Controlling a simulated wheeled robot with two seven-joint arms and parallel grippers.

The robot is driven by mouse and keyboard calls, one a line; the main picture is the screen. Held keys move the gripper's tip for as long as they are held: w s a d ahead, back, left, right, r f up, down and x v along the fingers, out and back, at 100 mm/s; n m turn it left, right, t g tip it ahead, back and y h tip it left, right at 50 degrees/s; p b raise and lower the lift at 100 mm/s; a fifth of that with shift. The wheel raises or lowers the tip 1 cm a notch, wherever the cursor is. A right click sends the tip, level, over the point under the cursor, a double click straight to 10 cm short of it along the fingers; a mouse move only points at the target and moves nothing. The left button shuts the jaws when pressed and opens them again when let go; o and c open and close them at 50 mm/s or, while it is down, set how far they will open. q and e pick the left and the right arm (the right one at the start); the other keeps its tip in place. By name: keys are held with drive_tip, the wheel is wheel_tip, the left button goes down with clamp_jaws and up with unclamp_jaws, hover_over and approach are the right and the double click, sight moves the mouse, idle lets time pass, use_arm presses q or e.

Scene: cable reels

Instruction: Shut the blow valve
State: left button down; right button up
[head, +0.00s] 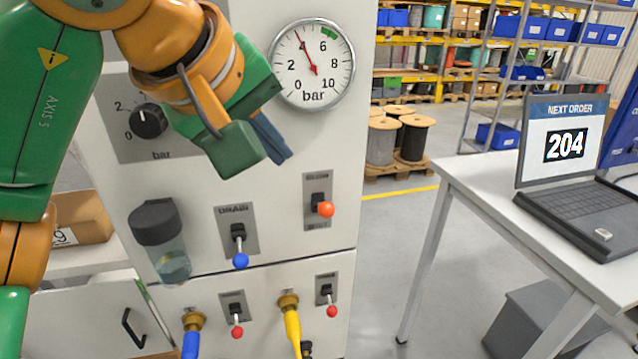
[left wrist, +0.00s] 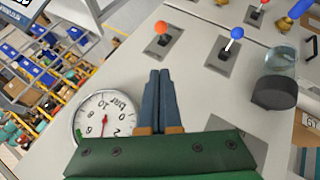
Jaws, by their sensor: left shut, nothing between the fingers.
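My left gripper (head: 272,142) is shut and empty, in front of the grey panel below the gauge. In the left wrist view its two blue fingers (left wrist: 159,76) lie side by side, pointing towards the levers. An orange-ball lever (head: 325,209) is on the panel below and right of the fingers, apart from them; its label is too small to read surely. It also shows in the left wrist view (left wrist: 161,28). A blue-ball lever (head: 240,260) stands under the label DRAIN. Two red-ball levers (head: 237,332) (head: 331,311) sit lower. I cannot tell which is the blow valve. My right gripper is out of view.
A pressure gauge (head: 312,64) is close to my left gripper. A black knob (head: 148,121) and a clear filter bowl (head: 172,262) stick out at left. Blue and yellow hoses (head: 292,325) hang below. A table with a laptop (head: 565,170) stands at right.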

use_arm(q)
drive_tip(key=p, duration=0.3)
approach(326, 210)
drive_tip(key=w+f, duration=0.4)
drive_tip(key=w, duration=0.2)
drive_tip(key=shift+s+f, duration=0.1)
